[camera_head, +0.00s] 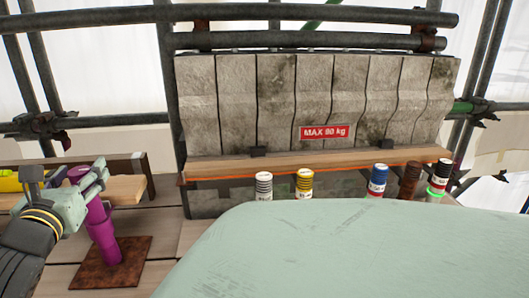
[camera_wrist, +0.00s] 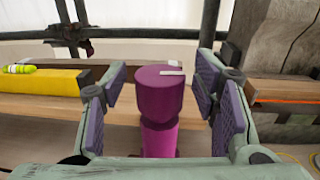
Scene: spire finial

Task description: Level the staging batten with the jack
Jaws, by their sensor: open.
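A magenta jack (camera_head: 103,235) stands upright on a rusty square plate at the lower left. Its round top, with a pale mark, shows in the wrist view (camera_wrist: 158,80). My gripper (camera_head: 88,178) is open at the jack's upper part. In the wrist view its purple pads (camera_wrist: 163,95) lie on either side of the jack's head, with gaps visible on both sides. A wooden board (camera_head: 125,188) lies behind the jack. A longer wooden batten (camera_head: 310,163) with an orange line along its edge runs below the stone blocks. I cannot tell which is the staging batten.
A yellow bar (camera_wrist: 50,83) with a green vial lies left of the jack. Several banded cylinders, including a blue one (camera_head: 377,180), stand by the batten. Scaffold tubes (camera_head: 310,15) cross above. A pale green surface (camera_head: 340,250) fills the front.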

